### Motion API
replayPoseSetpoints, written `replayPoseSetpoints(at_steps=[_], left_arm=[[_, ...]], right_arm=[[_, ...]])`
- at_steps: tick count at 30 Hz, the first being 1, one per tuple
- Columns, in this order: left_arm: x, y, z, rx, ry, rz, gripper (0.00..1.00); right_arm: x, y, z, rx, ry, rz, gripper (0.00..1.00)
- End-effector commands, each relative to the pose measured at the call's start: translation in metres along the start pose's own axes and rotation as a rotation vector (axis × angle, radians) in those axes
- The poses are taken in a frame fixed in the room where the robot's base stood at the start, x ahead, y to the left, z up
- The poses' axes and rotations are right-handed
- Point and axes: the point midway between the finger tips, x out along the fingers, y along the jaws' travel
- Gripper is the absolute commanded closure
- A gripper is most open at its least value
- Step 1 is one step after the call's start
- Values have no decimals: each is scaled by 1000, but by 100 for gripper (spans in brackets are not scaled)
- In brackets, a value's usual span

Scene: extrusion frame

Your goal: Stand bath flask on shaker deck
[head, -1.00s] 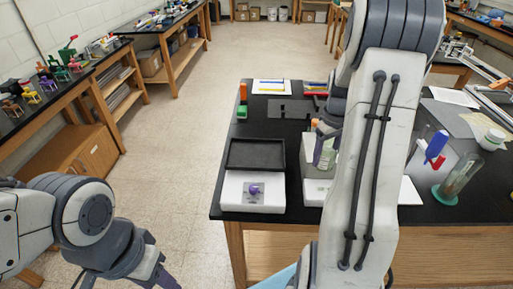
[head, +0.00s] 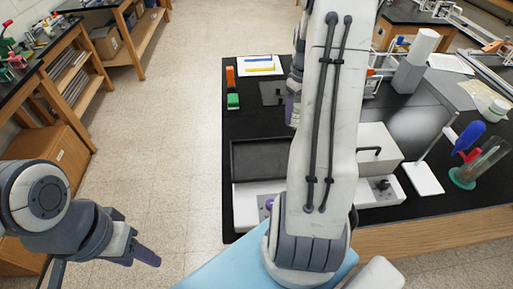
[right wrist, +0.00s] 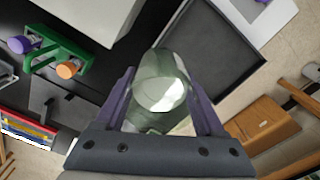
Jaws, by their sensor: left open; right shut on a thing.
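My right gripper (right wrist: 160,80) is shut on a clear, greenish glass flask (right wrist: 161,98), which sits between its fingers in the right wrist view. In the head view my right arm hides most of the gripper and flask. The shaker's black rimmed deck (head: 260,159) is empty where it shows, on a white body at the bench's left front. It also shows in the right wrist view (right wrist: 213,42), above and right of the flask, apart from it. My left gripper (head: 105,262) is open and empty, low at the left, off the bench.
A white box with a black handle (head: 374,143) stands right of the shaker, partly behind my arm. Further right are a white stand (head: 424,178) and a glass cylinder on a green base (head: 482,163).

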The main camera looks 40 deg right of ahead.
Motion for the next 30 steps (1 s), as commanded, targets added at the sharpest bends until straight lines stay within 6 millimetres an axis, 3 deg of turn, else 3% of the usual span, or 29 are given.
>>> replayPoseSetpoints(at_steps=[15, 21, 30], left_arm=[[-36, 3, -2, 6, 0, 0, 50], [-40, 3, -2, 7, 0, 0, 50], [-54, 4, -3, 9, 0, 0, 50]], right_arm=[[55, -97, -9, -5, -5, -3, 88], [66, -112, -12, -3, -2, -1, 88], [95, -113, -11, -2, -4, -2, 88]])
